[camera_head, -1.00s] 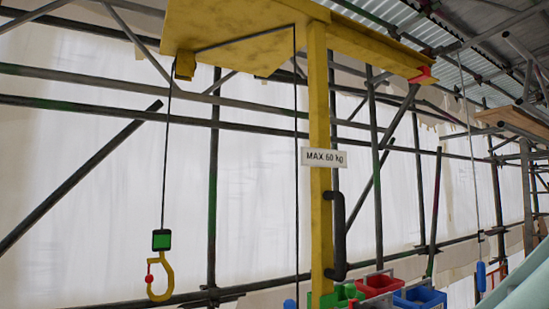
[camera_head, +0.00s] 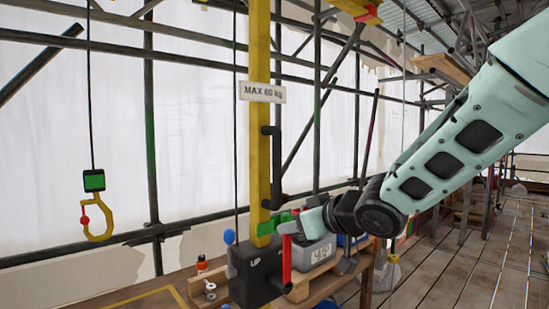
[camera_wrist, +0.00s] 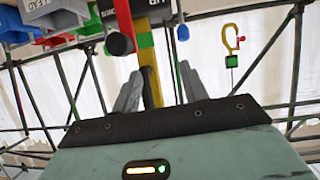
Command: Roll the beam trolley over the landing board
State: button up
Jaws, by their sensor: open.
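The beam trolley itself is out of view. Its lifting hook (camera_head: 97,220), yellow with a red catch, hangs below a green and black block (camera_head: 94,180) on a dark line at the left, empty. It shows inverted in the wrist view (camera_wrist: 232,40). A yellow-edged board (camera_head: 150,298), perhaps the landing board, shows at the lower left. My gripper (camera_wrist: 161,72) is open; its grey fingers are apart with the post behind them. In the head view it is beside the post, partly hidden by my wrist.
A black box (camera_head: 252,272) with a red lever (camera_head: 286,262) stands at the post's foot, with a blue ball (camera_head: 228,236) near it. A grey bin (camera_head: 318,251) is close behind my gripper. Scaffold tubes line the back. Plank floor (camera_head: 455,275) is clear at right.

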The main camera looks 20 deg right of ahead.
jog(key=w+d+r+t+y, duration=0.2)
jog(key=d+r, duration=0.4)
jog(key=r, duration=0.1)
jog(key=n+y, duration=0.2)
jog(key=y, duration=0.2)
send_near(281, 162)
jog(key=shift+t, duration=0.3)
jog(key=p+x, duration=0.6)
jog(key=x, duration=0.5)
jog(key=shift+w+a+f, duration=0.15)
jog(key=shift+w+f, duration=0.05)
grip_shut()
